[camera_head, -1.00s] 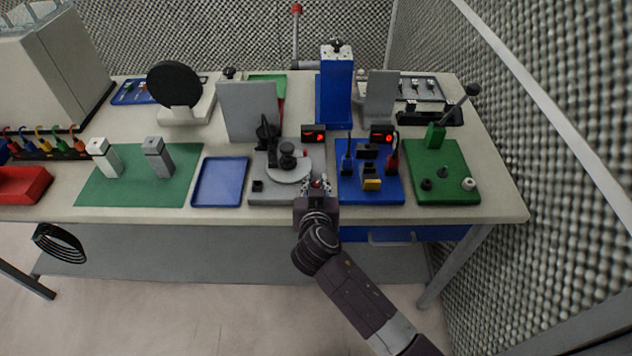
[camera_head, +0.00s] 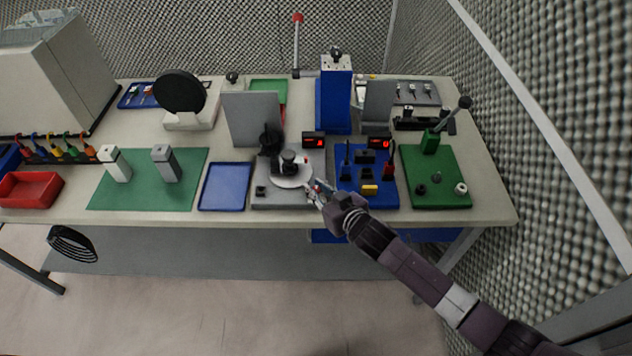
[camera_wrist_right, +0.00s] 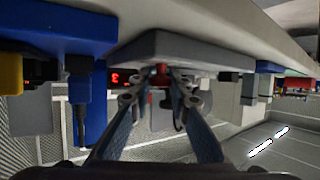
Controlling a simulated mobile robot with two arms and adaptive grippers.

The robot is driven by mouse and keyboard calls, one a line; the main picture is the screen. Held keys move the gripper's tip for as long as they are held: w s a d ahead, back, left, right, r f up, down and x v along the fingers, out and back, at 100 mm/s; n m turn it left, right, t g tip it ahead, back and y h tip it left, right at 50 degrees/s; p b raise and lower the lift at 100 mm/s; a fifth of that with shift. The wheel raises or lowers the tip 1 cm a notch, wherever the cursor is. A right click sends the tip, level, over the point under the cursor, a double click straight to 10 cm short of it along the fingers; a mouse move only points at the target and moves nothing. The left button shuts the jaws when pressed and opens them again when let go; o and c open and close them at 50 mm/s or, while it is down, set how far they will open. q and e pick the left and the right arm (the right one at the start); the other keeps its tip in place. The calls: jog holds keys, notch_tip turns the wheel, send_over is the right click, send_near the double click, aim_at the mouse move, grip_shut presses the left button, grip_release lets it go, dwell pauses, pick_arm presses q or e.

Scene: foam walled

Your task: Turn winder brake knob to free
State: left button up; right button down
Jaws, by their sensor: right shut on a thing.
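The winder sits on a grey base plate (camera_head: 285,203) near the front edge of the bench, with a pale round disc (camera_head: 300,181) and a black hub on top. My right gripper (camera_head: 315,190) is at the front right corner of this plate, its jaws closed on the small red brake knob. In the right wrist view the red knob (camera_wrist_right: 161,69) shows between the fingertips (camera_wrist_right: 163,90), against the plate's edge. The fingers hide most of the knob, and its pointing direction cannot be read. My left gripper is out of view.
A blue board (camera_head: 377,195) with black, red and yellow parts stands close right of the winder. A blue tray (camera_head: 226,188) lies to its left. A grey upright panel (camera_head: 250,118) and two red-lit displays stand behind. A green board (camera_head: 452,193) is farther right.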

jog(key=shift+w+d+n+g+y, duration=0.15)
jog(key=shift+n+g+y, duration=0.5)
jog(key=shift+n, duration=0.25)
jog(key=shift+n+g+y+b, duration=0.55)
jog(key=shift+n+y, duration=0.2)
jog(key=shift+n, duration=0.05)
jog(key=n+g+y+b, duration=0.3)
jog(key=n+g+b, duration=0.1)
jog(key=g+b, duration=0.1)
jog(key=shift+n, duration=0.4)
jog(key=shift+n+g+b, duration=0.3)
jog(key=shift+g+b, duration=0.1)
jog(key=shift+b, duration=0.15)
jog(key=c, duration=1.8)
grip_release()
